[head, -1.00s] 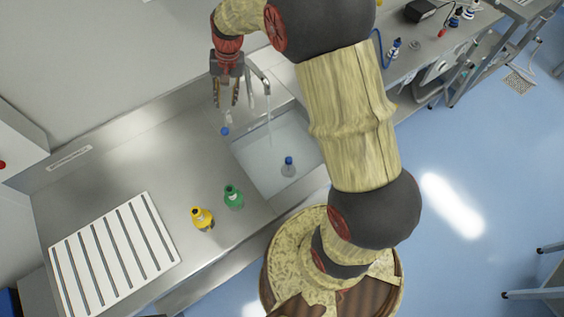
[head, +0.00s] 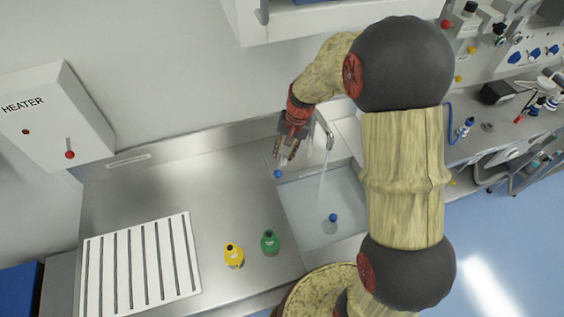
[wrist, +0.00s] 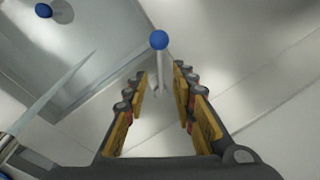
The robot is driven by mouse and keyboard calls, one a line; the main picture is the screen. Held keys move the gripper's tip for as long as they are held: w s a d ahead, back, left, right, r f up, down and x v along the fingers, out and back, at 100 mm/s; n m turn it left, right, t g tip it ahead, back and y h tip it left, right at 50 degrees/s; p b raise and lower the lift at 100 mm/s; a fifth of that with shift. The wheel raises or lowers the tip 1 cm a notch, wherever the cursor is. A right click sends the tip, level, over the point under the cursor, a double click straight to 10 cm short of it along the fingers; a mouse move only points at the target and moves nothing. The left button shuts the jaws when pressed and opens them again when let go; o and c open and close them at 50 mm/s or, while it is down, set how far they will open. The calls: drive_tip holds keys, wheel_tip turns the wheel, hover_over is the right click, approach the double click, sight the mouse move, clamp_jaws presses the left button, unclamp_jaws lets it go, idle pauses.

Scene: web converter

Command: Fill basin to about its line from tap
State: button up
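The tap (head: 325,130) runs a thin stream of water (head: 322,182) into the basin (head: 347,188), and the stream also shows in the wrist view (wrist: 58,88). The basin holds clear water; I cannot make out its line or the exact level. A lever with a blue knob (head: 278,174) is left of the tap. In the wrist view the knob (wrist: 159,40) is beyond my fingertips, with its pale stem (wrist: 157,72) between them. My gripper (head: 286,154) is open above and behind the knob, with gaps on both sides of the stem.
Yellow (head: 233,257) and green (head: 270,244) bottles stand left of the basin, near a slotted white rack (head: 140,265). A heater box (head: 60,115) hangs on the wall. The steel counter behind the bottles is clear.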

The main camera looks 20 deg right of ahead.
sight(280, 165)
drive_tip(key=f, duration=0.4)
drive_tip(key=a+f, duration=0.1)
drive_tip(key=f, duration=0.1)
drive_tip(key=shift+w+f+b, duration=0.2)
drive_tip(key=shift+w+b, duration=0.1)
drive_tip(key=shift+w, duration=0.1)
drive_tip(key=shift+c, duration=0.9)
drive_tip(key=c, duration=0.4)
clamp_jaws()
